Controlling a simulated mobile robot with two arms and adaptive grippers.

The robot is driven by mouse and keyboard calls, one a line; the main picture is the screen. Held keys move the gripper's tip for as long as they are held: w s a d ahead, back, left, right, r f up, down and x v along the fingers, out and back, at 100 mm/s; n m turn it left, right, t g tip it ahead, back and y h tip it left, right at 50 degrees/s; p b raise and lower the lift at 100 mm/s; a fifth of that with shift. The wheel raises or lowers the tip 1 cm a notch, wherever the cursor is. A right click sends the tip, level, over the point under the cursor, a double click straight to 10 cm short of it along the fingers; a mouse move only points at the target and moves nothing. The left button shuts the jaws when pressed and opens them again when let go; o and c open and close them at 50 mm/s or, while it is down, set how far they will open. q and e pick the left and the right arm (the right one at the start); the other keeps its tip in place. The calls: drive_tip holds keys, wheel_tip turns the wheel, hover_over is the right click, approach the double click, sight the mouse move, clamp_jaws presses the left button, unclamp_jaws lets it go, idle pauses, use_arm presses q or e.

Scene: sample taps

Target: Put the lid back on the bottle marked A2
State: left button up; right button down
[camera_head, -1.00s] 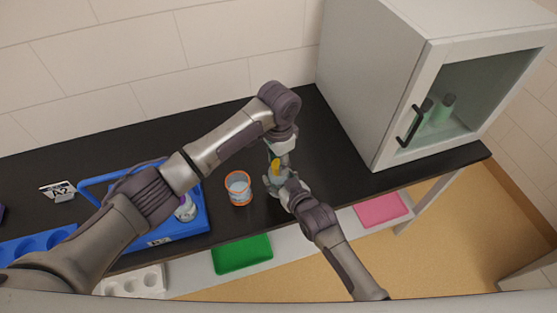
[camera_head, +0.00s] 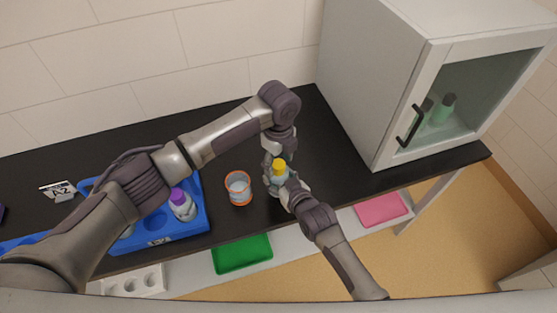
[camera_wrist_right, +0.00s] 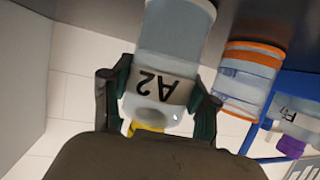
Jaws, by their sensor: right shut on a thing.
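The bottle marked A2 (camera_wrist_right: 160,85) is between the fingers of my right gripper (camera_wrist_right: 158,100), which is shut on it. In the head view the bottle (camera_head: 280,181) is above the dark counter. The yellow lid (camera_head: 279,167) appears at the bottle's top; I cannot tell whether it is seated. In the right wrist view a bit of the yellow lid (camera_wrist_right: 148,130) shows by the bottle's neck, mostly hidden. My left gripper (camera_head: 271,158) is close beside and behind the lid, small and partly hidden, so its opening is unclear.
An orange-rimmed clear beaker (camera_head: 238,188) stands left of the bottle. A blue tray (camera_head: 190,227) holds a purple-lidded bottle (camera_head: 182,205). An A2 sign (camera_head: 58,190) stands on the counter. A glass-fronted cabinet (camera_head: 395,100) stands right. Green and pink trays lie lower down.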

use_arm(q)
drive_tip(key=shift+r, duration=2.25)
drive_tip(key=shift+c, duration=0.3)
drive_tip(key=n, duration=0.4)
drive_tip(key=shift+d+r, duration=0.1)
drive_tip(key=shift+r, duration=0.3)
drive_tip(key=n, duration=0.5)
drive_tip(key=shift+d+r, duration=0.1)
drive_tip(key=shift+r, duration=0.3)
drive_tip(key=n, duration=0.2)
drive_tip(key=r+n, duration=0.1)
drive_tip(key=n, duration=0.6)
drive_tip(key=r+n, duration=0.1)
drive_tip(key=n, duration=0.2)
drive_tip(key=shift+a, duration=0.2)
